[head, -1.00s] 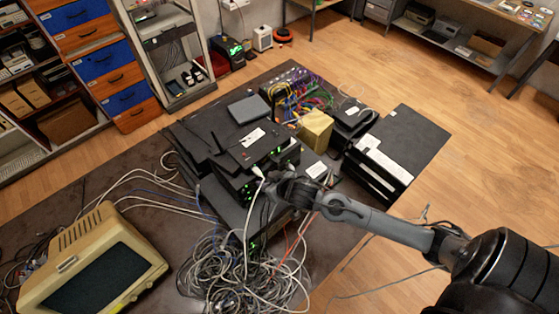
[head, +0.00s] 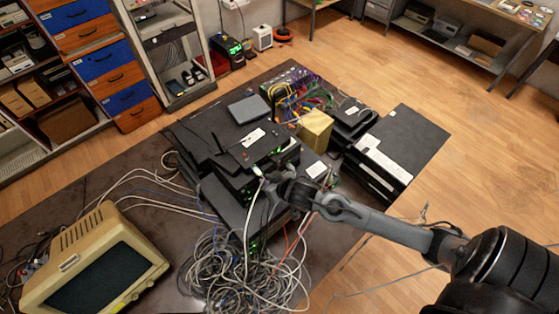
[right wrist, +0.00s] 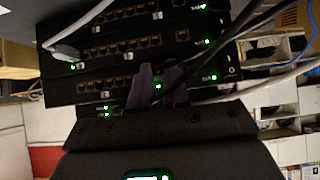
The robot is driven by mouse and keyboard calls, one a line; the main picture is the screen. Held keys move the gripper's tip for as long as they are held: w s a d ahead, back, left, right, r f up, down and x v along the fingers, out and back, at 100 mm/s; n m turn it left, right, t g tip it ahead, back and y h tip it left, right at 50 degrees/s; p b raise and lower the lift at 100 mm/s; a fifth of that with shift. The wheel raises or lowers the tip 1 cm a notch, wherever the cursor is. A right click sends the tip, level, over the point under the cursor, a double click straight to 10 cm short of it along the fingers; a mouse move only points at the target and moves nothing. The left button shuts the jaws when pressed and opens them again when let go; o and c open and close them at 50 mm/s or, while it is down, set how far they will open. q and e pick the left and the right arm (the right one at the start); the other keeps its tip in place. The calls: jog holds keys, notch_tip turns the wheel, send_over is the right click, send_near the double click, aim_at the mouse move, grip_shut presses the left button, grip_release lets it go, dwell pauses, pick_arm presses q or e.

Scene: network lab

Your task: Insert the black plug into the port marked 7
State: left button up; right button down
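My right gripper (head: 268,178) is at the front of a stack of black network boxes (head: 255,150) in the head view. In the right wrist view its two purple-grey fingers (right wrist: 158,84) point at the box fronts, with a narrow dark gap and a green light between them. A black cable (right wrist: 235,32) runs from the upper right down to the right finger. The black plug cannot be made out; the fingers or the dark background may hide it. Rows of ports (right wrist: 118,48) show above the fingers; their numbers are unreadable. My left gripper is not in view.
A white plug (right wrist: 65,52) sits in a port at the upper left. Pale cables (right wrist: 270,72) cross on the right. A tangle of cables (head: 245,275) lies before the stack, and a beige monitor (head: 95,262) stands at left. A yellow box (head: 316,128) stands behind.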

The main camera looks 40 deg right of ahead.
dwell(0.6)
jog(key=shift+s, duration=0.35)
jog(key=s+p, duration=0.1)
jog(key=s, duration=0.2)
jog(key=shift+s+a, duration=0.15)
jog(key=shift+s, duration=0.15)
dwell(0.4)
jog(key=c, duration=1.8)
grip_release()
jog(key=shift+p, duration=0.3)
grip_shut()
